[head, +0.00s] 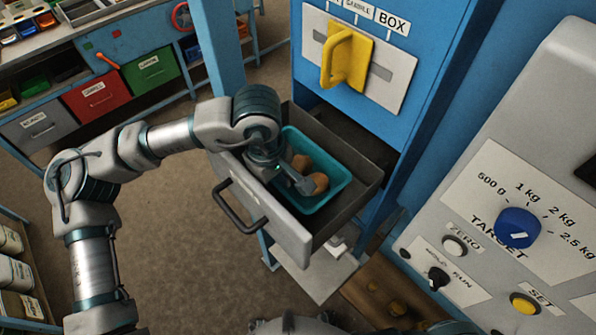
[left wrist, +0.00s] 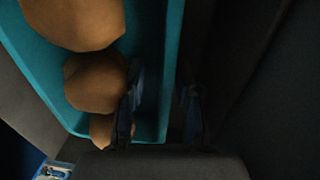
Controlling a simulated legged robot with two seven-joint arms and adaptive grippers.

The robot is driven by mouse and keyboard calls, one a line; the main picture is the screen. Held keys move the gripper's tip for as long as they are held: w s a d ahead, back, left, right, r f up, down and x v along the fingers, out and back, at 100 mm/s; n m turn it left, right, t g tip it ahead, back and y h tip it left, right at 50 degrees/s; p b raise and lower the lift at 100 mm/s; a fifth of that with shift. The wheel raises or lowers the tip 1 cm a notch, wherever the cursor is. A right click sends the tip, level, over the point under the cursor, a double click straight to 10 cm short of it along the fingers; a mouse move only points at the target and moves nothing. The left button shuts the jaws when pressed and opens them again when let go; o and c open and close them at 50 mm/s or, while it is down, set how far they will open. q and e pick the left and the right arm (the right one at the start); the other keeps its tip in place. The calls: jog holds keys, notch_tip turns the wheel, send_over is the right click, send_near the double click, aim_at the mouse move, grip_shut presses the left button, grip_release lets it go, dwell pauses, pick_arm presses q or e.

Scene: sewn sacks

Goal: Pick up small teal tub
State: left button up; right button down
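The small teal tub (head: 338,184) sits in the pulled-out grey drawer (head: 275,220) below the blue cabinet. Several brown lumps, like potatoes (head: 320,182), lie in it. The tub also shows in the left wrist view (left wrist: 172,60), with the lumps (left wrist: 95,82) at its left. My left gripper (head: 300,184) reaches down into the drawer over the tub. In the left wrist view its fingers (left wrist: 161,108) are apart, one inside the tub and one outside, with the tub's side wall between them. I cannot tell whether they touch the wall. My right gripper is not in view.
A blue cabinet with a yellow handle (head: 346,58) stands behind the drawer. A grey control panel with a blue dial (head: 517,228) is at the right. Red (head: 95,98) and green (head: 151,70) bins are at the upper left. Open floor lies left of the drawer.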

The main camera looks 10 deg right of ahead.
pick_arm(q)
jog(key=shift+s+d, duration=0.1)
jog(key=c, duration=0.6)
grip_shut()
jog(key=shift+r, duration=0.15)
